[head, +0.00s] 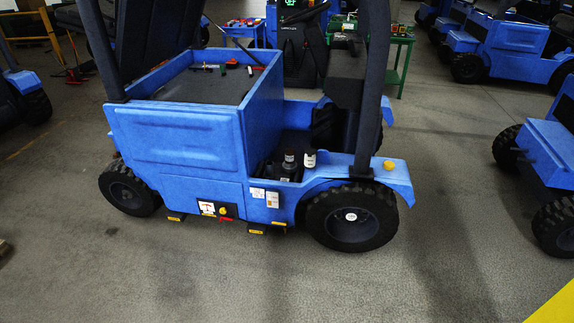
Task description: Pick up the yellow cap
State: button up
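A small round yellow cap (388,165) sits on top of the blue fender (398,180) at the right end of the blue vehicle (175,135). It is just to the right of the base of a dark upright post (368,110). Nothing covers it in the head view. My gripper is not in view.
Two small bottles (289,161) stand on the vehicle's floor left of the post. The large wheel (352,216) is below the fender. Another blue vehicle (553,155) stands at the right. Grey floor between and in front is clear. A yellow shape (556,308) fills the lower right corner.

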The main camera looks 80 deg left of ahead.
aim_at(387, 165)
jog(key=u, duration=2.8)
